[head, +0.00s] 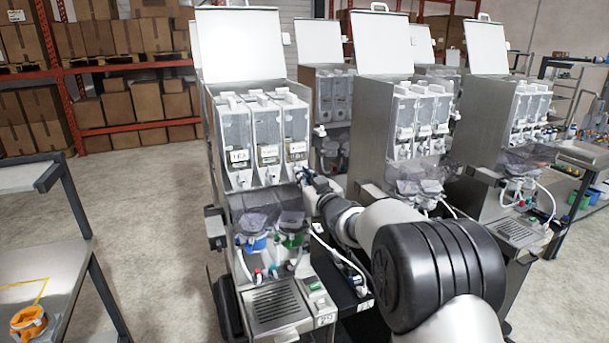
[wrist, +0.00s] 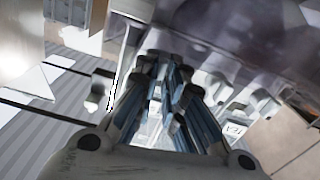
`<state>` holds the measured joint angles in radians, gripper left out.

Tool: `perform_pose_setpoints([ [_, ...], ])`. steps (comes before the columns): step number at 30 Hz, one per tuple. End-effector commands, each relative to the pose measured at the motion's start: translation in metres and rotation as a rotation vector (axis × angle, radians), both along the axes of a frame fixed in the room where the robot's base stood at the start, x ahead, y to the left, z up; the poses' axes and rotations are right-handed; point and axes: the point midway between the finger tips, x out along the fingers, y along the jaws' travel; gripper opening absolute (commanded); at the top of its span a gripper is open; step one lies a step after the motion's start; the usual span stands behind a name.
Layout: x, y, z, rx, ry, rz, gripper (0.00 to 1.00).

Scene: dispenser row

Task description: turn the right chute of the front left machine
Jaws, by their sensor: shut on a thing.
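The front left machine (head: 240,202) is a steel dispenser with its white lid raised and three clear canisters in a row. Its right canister (head: 295,125) has a white label low on its front. My gripper (head: 307,177) is at the lower right of this canister, where the right chute is; the arm and fingers mostly cover that chute. In the wrist view, the dark blue-grey fingers (wrist: 167,88) are closed in on a small part, which I take to be the right chute. How far the chute is turned cannot be seen.
Clear bowls with blue (head: 254,242) and green (head: 291,239) bases sit below the canisters. A white hose (head: 338,252) hangs at the machine's right. Another machine (head: 372,120) stands close on the right. The floor (head: 140,205) at left is clear up to a bench (head: 60,230).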

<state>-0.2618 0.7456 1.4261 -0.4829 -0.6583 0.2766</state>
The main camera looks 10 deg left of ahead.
Motion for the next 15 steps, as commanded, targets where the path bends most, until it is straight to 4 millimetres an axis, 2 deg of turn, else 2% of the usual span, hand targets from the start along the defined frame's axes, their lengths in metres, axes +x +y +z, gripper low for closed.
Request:
perform_pose_setpoints([
  [15,-0.0001,0.0002,0.0000,0.101,0.061,0.001,0.00],
])
